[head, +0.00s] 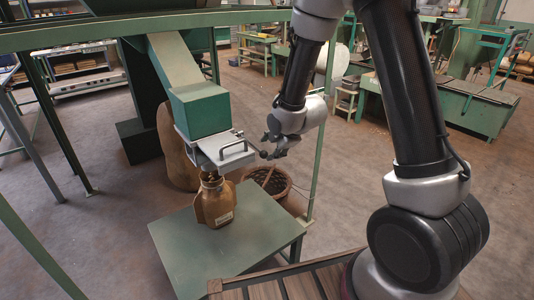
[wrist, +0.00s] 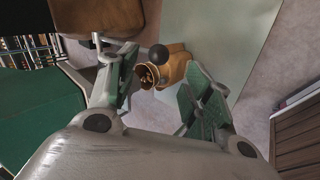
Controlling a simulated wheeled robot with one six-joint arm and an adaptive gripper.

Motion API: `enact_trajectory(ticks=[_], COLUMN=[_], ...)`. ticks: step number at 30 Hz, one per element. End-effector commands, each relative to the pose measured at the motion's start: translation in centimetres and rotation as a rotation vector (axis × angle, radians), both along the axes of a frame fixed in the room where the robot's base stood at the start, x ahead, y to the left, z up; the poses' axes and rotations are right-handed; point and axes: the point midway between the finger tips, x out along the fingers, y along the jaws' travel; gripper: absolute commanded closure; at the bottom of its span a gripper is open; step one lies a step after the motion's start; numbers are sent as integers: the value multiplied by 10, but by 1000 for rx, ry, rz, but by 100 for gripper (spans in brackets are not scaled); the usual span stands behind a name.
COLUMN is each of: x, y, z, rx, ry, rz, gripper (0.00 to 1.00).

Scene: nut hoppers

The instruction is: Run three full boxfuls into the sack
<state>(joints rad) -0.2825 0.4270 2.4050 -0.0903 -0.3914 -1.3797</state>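The green metering box (head: 200,110) hangs under a sloping chute, with a grey metal slide and bar handle (head: 232,147) at its bottom. A dark ball knob (head: 263,153) sticks out at the right of the slide. The small brown sack (head: 213,204) stands upright on the green table below the box. In the wrist view, the sack (wrist: 176,66) shows its open round mouth with brown nuts (wrist: 147,76) inside. My gripper (head: 279,149) is beside the knob, at its right. Its fingers (wrist: 160,92) are spread wide, with the knob (wrist: 157,54) showing between them; contact is not visible.
The green table (head: 185,247) has bare room around the sack. A wicker basket (head: 270,180) stands on the floor behind it, and a big brown sack (head: 172,150) behind the box. A green frame post (head: 321,130) stands close to my arm. A wooden slatted surface (head: 300,286) lies in front.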

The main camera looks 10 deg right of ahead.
Motion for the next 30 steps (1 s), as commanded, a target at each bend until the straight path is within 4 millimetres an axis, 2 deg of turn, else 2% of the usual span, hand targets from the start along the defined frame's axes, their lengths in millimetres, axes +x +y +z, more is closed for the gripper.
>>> enact_trajectory(ticks=[3, 7, 30], x=[-10, -16, -17], y=[-4, -6, -6], z=[14, 21, 23], rx=[1, 1, 1], ry=[-4, -3, -4], rz=[0, 0, 0], gripper=[49, 49, 49])
